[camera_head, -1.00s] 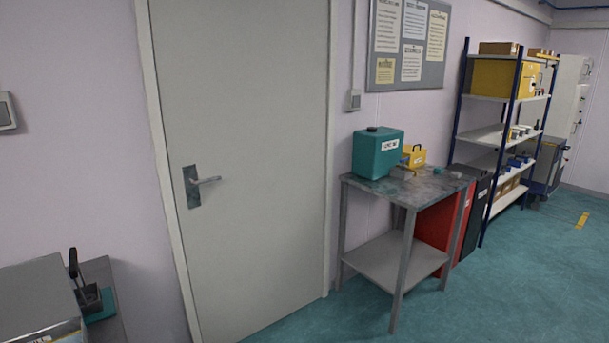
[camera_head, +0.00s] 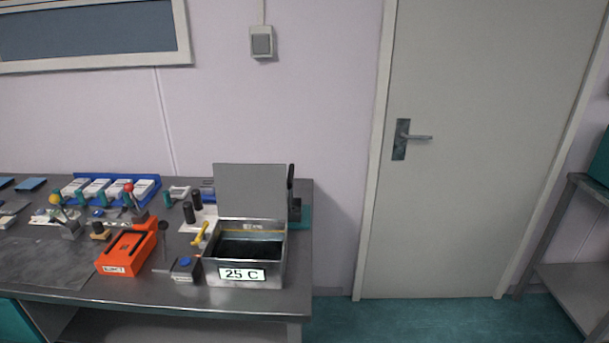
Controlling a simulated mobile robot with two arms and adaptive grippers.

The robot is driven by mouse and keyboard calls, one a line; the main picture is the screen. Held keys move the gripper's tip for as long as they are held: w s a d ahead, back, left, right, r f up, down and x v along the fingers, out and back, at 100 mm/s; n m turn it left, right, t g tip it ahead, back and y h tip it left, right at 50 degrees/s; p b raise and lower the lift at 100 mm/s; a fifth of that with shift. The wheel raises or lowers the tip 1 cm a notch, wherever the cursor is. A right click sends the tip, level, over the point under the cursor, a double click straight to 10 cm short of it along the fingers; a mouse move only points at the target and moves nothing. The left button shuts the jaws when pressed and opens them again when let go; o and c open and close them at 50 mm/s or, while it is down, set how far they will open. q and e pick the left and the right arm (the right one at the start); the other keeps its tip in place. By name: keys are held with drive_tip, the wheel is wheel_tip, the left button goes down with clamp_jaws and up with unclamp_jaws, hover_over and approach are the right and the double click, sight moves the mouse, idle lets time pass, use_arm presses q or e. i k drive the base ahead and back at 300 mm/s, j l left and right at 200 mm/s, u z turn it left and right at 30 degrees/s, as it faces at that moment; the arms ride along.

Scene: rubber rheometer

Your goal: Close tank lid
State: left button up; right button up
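The tank (camera_head: 246,272) is a metal box labelled "25 C" at the right end of the workbench. Its grey lid (camera_head: 250,191) stands upright at the back edge, so the tank is open and its dark inside shows. A black upright handle (camera_head: 290,180) stands beside the lid on the right; I cannot tell what it belongs to. Neither of my grippers is in view.
The metal workbench (camera_head: 200,298) holds an orange box (camera_head: 127,252), a small device with a blue knob (camera_head: 186,268), a yellow tool (camera_head: 200,234) and a blue rack (camera_head: 118,186). A closed door (camera_head: 470,200) and a grey table (camera_head: 580,225) are to the right. Floor before the door is clear.

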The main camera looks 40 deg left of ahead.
sight(245, 190)
drive_tip(key=i, duration=3.65)
drive_tip(key=i+u, duration=0.15)
drive_tip(key=u, duration=0.25)
drive_tip(key=i+l+u, duration=0.1)
drive_tip(key=u, duration=0.25)
drive_tip(key=i+l+u, duration=0.1)
drive_tip(key=i+u, duration=0.15)
drive_tip(key=u, duration=0.15)
drive_tip(key=i+l+u, duration=0.1)
drive_tip(key=u, duration=2.25)
